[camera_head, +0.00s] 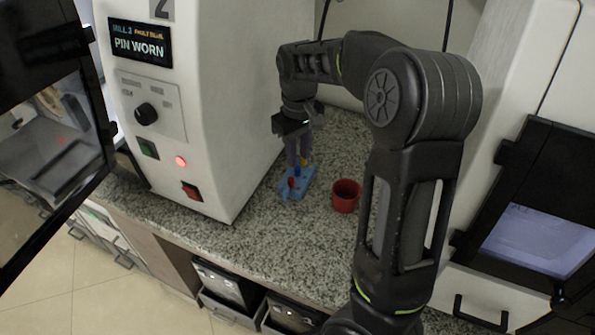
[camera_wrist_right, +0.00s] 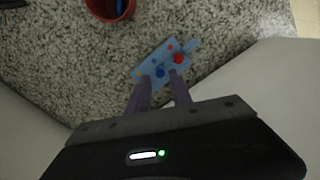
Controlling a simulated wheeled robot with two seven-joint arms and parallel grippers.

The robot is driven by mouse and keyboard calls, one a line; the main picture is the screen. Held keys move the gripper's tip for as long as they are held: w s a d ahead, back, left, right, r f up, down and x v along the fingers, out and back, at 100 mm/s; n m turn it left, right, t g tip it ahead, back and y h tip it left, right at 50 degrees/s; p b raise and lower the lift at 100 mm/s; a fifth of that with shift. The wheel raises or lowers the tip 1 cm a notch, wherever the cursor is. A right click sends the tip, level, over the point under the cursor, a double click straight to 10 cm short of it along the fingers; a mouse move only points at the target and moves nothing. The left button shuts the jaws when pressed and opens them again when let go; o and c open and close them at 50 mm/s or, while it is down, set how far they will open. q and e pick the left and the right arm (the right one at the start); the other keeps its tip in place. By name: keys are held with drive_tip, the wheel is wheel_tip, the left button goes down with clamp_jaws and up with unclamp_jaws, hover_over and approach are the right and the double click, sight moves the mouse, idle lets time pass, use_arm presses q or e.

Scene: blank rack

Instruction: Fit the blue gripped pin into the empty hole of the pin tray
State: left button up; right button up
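The light blue pin tray (camera_head: 285,197) lies on the speckled counter under my right gripper (camera_head: 299,162). In the right wrist view the tray (camera_wrist_right: 150,67) holds a large red pin (camera_wrist_right: 178,58), a blue pin (camera_wrist_right: 159,71) and smaller red and orange spots. My right gripper (camera_wrist_right: 160,79) points down at the tray, its two grey-purple fingers apart with a visible gap. The blue pin shows in line with this gap, just beyond the fingertips; neither finger clearly touches it. I cannot tell how deep it sits in the tray. My left gripper is not in view.
A red cup (camera_head: 345,196) stands right of the tray; the wrist view shows something blue inside it (camera_wrist_right: 121,7). A white machine (camera_head: 215,110) with a "PIN WORN" display stands close on the left. Another white machine (camera_head: 505,110) is at right. The counter's front is clear.

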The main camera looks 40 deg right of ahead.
sight(298, 168)
drive_tip(key=shift+f, duration=0.1)
wheel_tip(298, 168, down, 5)
drive_tip(key=shift+w+f, duration=0.1)
drive_tip(key=shift+w, duration=0.05)
drive_tip(key=shift+c, duration=0.6)
clamp_jaws()
idle(0.3)
